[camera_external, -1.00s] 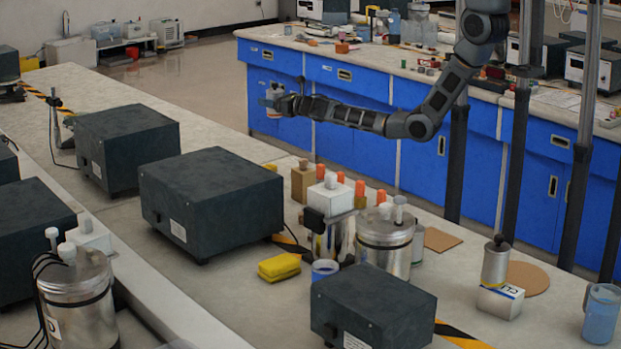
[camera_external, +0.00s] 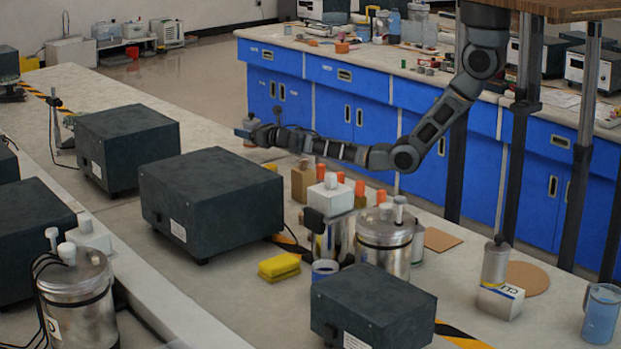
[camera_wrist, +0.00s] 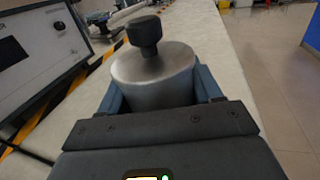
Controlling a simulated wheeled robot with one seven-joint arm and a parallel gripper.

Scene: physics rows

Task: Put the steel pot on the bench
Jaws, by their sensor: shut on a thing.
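The steel pot (camera_wrist: 157,76) is a shiny grey cylinder with a black knob on its lid. In the wrist view it sits upright between the two blue fingers of my gripper (camera_wrist: 160,92), which is shut on it. In the external view my gripper (camera_external: 247,133) is over the far side of the bench (camera_external: 235,285), behind the large dark boxes. The pot is too small and covered there to make out clearly. The pale bench top also shows in the wrist view (camera_wrist: 228,45). I cannot tell whether the pot's base touches it.
A dark instrument box (camera_external: 212,200) and another dark box (camera_external: 125,145) stand near my arm. Steel canisters (camera_external: 385,245), orange-capped bottles and a yellow sponge (camera_external: 279,267) crowd the middle. The wrist view shows an instrument (camera_wrist: 40,45) left of the pot and open floor past the bench edge.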

